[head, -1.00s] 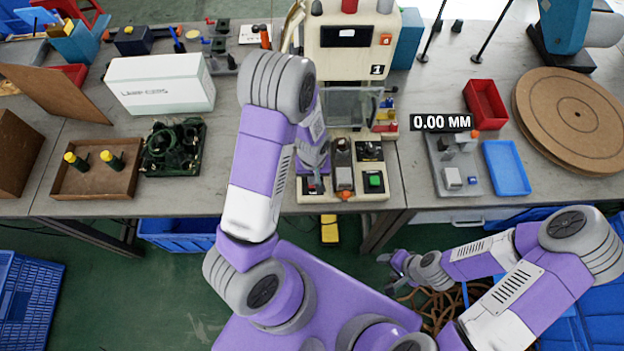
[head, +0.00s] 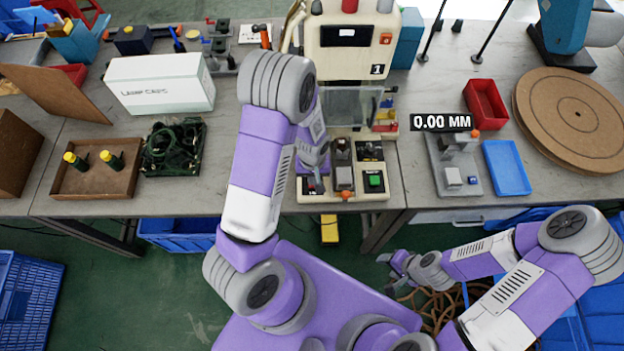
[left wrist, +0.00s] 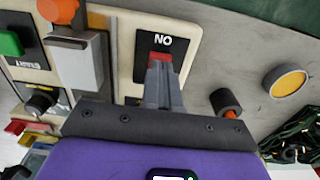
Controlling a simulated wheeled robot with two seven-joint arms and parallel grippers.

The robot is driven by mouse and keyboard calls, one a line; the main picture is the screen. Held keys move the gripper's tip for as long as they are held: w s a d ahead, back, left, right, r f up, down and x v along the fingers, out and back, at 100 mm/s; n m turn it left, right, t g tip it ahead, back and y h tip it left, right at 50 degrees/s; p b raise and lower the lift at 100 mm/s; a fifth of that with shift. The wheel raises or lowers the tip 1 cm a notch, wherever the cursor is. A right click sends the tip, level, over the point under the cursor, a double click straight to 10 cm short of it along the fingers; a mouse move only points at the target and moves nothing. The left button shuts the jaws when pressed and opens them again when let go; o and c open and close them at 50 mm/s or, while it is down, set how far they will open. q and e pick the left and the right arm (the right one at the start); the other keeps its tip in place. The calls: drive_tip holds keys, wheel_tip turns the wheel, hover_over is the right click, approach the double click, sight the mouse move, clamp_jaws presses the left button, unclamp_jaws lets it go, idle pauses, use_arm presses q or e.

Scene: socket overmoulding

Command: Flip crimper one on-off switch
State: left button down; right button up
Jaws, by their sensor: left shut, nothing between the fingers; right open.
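Crimper one (head: 350,60) is the cream machine marked 1, with a dark display, at the back middle of the bench. Its on-off switch shows in the left wrist view as a red rocker (left wrist: 159,62) on a black plate marked ON, which reads upside down there. My left gripper (head: 315,178) is shut and empty, pointing down at the left end of the crimper's front panel. In the left wrist view its fingertips (left wrist: 160,68) overlap the red rocker and partly hide it. I cannot tell whether they press it. My right gripper (head: 391,262) is open and empty, below the bench's front edge.
A green button (head: 374,180) and an orange-topped grey block (head: 344,178) sit right of the switch. A wooden tray (head: 97,193) with yellow-topped parts and a dark green fixture (head: 172,148) lie to the left. A blue tray (head: 506,167) lies to the right.

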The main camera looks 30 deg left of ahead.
use_arm(q)
drive_tip(key=shift+f+b, duration=0.7)
drive_tip(key=shift+f, duration=0.15)
drive_tip(key=shift+r, duration=0.1)
idle(0.3)
drive_tip(key=shift+r+p, duration=2.8)
drive_tip(key=shift+r, duration=0.65)
drive_tip(key=shift+m+h, duration=0.8)
drive_tip(key=shift+h, duration=0.1)
drive_tip(key=s+d+f+b, duration=0.1)
drive_tip(key=f, duration=0.2)
drive_tip(key=s+d+f+b, duration=0.1)
drive_tip(key=s+d+f, duration=0.1)
drive_tip(key=f, duration=0.1)
drive_tip(key=s+d+f+b, duration=0.1)
drive_tip(key=d+f+b, duration=0.1)
drive_tip(key=f, duration=0.1)
drive_tip(key=shift+s+f, duration=0.1)
drive_tip(key=shift+s, duration=0.3)
drive_tip(key=s+d+f+m+h+b, duration=0.1)
drive_tip(key=s+d+f+h+b, duration=0.1)
drive_tip(key=s+d+f, duration=0.4)
drive_tip(key=shift+d+f+m+b, duration=0.3)
drive_tip(key=shift+d+m+b, duration=0.1)
drive_tip(key=shift+d+b, duration=0.5)
